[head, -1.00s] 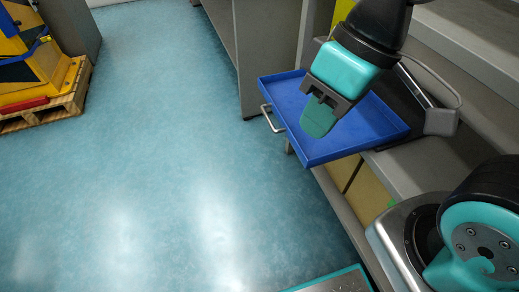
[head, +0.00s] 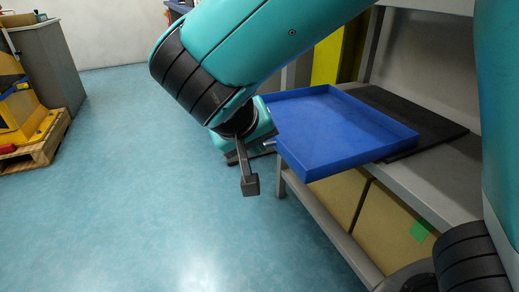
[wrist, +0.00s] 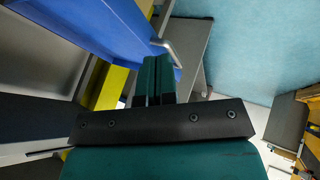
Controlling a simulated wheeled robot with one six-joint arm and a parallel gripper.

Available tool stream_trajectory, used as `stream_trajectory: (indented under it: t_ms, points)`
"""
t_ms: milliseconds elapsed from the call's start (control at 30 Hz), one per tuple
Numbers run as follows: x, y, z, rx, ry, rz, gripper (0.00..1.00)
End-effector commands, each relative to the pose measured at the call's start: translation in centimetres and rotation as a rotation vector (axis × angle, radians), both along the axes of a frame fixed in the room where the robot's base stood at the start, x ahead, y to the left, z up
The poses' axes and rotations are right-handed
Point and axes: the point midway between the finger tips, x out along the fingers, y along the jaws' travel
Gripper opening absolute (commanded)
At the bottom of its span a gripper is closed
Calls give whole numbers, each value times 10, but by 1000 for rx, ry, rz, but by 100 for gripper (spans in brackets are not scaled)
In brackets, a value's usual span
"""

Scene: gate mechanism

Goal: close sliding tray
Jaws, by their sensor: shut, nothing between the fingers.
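The blue sliding tray (head: 340,125) juts out from the shelf past its front edge, with a dark flat base (head: 425,125) behind it. Its metal handle (head: 269,143) is on the outer side, mostly hidden by my arm. In the wrist view the tray (wrist: 105,25) fills the upper left and the handle (wrist: 168,50) stands out from its front. My gripper (wrist: 159,62) is shut and empty, its teal fingertips close to the handle; I cannot tell if they touch. In the head view my gripper is largely hidden behind my arm, at the tray's outer side.
A grey shelf unit (head: 435,180) holds the tray, with tan boxes (head: 375,215) below. A yellow panel (head: 342,50) stands behind. A wooden pallet (head: 38,150) with yellow equipment is far left. The blue floor between is open.

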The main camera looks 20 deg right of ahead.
Motion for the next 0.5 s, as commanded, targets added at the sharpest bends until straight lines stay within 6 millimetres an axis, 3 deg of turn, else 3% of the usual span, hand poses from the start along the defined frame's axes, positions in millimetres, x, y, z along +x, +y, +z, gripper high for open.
stream_trajectory:
  t_ms: [33, 300, 500]
  points:
    - [4, -6, -15, -1, 4, -4, 0]
    - [26, -33, -61, -1, 4, -3, 0]
    - [27, -61, -56, 2, 1, -2, 0]
